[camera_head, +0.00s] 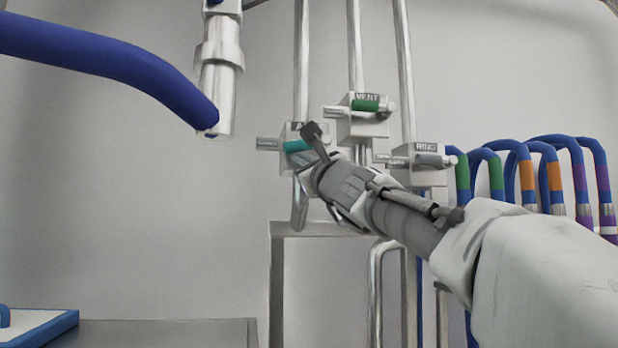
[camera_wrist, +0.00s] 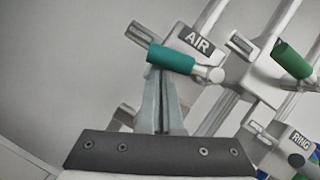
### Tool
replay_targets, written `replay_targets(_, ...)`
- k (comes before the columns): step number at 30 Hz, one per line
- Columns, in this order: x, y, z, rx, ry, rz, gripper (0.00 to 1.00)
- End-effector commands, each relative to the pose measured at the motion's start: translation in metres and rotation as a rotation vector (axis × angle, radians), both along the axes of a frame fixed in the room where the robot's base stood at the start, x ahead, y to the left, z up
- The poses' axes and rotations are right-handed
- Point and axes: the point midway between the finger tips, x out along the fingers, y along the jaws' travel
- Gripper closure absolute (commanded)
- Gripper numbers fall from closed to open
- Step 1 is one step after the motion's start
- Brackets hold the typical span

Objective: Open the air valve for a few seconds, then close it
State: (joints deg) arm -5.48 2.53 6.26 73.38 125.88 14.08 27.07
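The air valve is a grey block with a black AIR label (camera_wrist: 198,42) and a teal handle (camera_wrist: 170,60). In the wrist view the handle lies nearly level, tilting slightly down to the right. My gripper (camera_wrist: 163,72) has its fingers together, with the tips at the underside of the handle's left half. I cannot tell whether they touch it. In the head view the teal handle (camera_head: 296,146) shows beside my wrist, which hides part of the label and the fingertips.
The VENT valve (camera_head: 362,122) with a green handle stands up and right of the air valve. The RING valve (camera_head: 420,160) with a grey handle is to the right. Vertical pipes (camera_head: 301,60) run behind. A thick blue hose (camera_head: 100,55) hangs at upper left.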

Motion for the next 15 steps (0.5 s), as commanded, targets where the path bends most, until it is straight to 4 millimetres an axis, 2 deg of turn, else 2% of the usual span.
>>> replay_targets(3, -0.0044, 0.0061, 0.0078, 0.000, -0.010, 0.011, 1.00)
replay_targets(15, -0.0049, 0.0098, 0.0131, -0.002, -0.010, 0.011, 1.00)
